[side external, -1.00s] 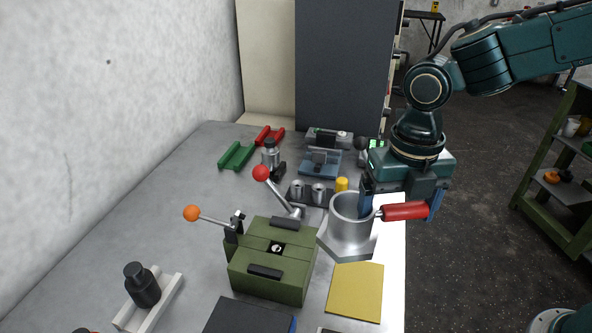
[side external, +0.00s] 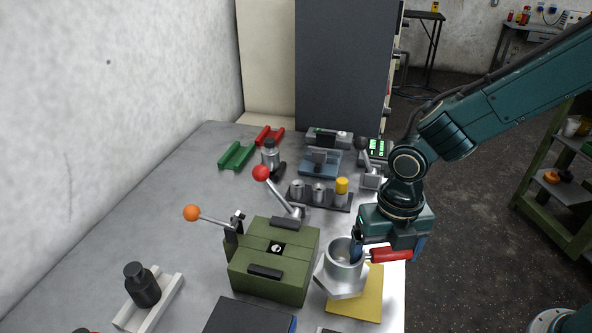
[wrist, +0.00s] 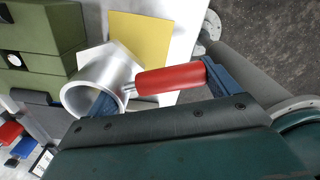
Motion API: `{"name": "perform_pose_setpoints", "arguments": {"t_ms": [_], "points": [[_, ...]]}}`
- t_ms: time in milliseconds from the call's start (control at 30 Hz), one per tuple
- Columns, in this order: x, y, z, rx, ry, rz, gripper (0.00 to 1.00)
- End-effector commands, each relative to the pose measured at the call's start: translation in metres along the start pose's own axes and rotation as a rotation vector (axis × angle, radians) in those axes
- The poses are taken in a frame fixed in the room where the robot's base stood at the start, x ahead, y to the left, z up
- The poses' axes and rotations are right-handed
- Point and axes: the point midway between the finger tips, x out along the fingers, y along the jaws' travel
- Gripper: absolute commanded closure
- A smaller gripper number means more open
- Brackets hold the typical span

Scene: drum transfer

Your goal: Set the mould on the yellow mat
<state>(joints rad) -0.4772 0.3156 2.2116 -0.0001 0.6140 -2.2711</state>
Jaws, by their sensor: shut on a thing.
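The mould is a silver metal cup (side external: 340,280) on a flat angular base, with a red side handle (side external: 390,254). My gripper (side external: 372,250) is shut on the mould, one finger by the cup's rim and the other by the handle's outer end. In the wrist view the mould (wrist: 115,68) and its red handle (wrist: 170,79) lie between the blue fingers (wrist: 160,88). The yellow mat (side external: 362,300) lies flat below and right of the mould, which hides its left and upper part. It also shows in the wrist view (wrist: 142,37). I cannot tell whether the base touches it.
A green box fixture (side external: 270,262) with levers stands just left of the mould. A rack of small cups (side external: 320,196) stands behind it. A dark flat plate (side external: 250,316) lies at the front. The bench's right edge is close to the mat.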

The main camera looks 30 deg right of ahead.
Motion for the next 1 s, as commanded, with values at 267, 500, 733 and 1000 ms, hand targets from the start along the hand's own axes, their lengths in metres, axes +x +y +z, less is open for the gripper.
{"name": "perform_pose_setpoints", "arguments": {"t_ms": [267, 500, 733, 1000], "points": [[0.028, 0.0, 0.0, 0.0, 0.001, -0.001, 0.54], [0.037, 0.0, 0.0, 0.0, -0.001, 0.001, 0.54], [0.037, 0.0, 0.0, 0.0, -0.001, 0.001, 0.54], [0.041, 0.0, 0.0, 0.0, 0.001, -0.001, 0.0]]}}
